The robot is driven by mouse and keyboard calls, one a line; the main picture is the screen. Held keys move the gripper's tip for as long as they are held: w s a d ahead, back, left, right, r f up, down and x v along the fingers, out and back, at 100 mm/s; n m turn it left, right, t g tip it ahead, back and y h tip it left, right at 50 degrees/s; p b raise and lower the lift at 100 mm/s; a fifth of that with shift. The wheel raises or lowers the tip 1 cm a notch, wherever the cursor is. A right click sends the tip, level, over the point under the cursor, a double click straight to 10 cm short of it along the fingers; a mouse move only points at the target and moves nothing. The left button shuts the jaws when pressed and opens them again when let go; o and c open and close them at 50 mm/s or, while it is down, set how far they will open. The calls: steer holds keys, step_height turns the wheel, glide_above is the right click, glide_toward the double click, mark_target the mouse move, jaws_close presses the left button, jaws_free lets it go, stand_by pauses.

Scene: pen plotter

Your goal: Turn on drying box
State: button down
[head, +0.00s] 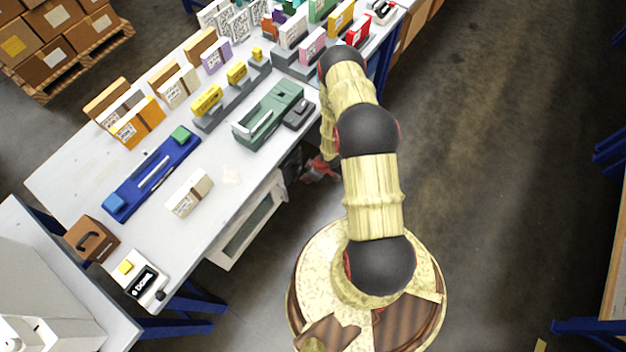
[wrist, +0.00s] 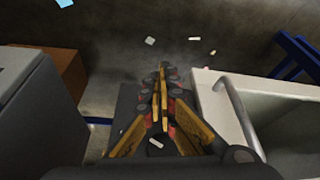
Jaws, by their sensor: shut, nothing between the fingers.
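A white box with a dark window, which looks like the drying box (head: 249,229), sits under the front edge of the table. In the wrist view, a pale box front (wrist: 209,93) with a light bar handle and a recessed panel stands just right of the fingers; it looks like the same box. My gripper (wrist: 162,80) is shut and empty, its yellow and red fingers together beside that box. In the head view my gripper (head: 319,168) is small and partly hidden by my arm near the table edge. I see no lit indicator on the box.
The worktable (head: 75,180) holds a blue fixture (head: 153,174), a green fixture (head: 268,113), small cartons and a device with a small screen (head: 146,280). Blue table legs stand below. The wrist view shows a grey cabinet (wrist: 40,110) at left. Floor right of my arm is clear.

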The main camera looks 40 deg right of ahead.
steer(key=shift+w+a, duration=0.2)
steer(key=shift+w, duration=0.15)
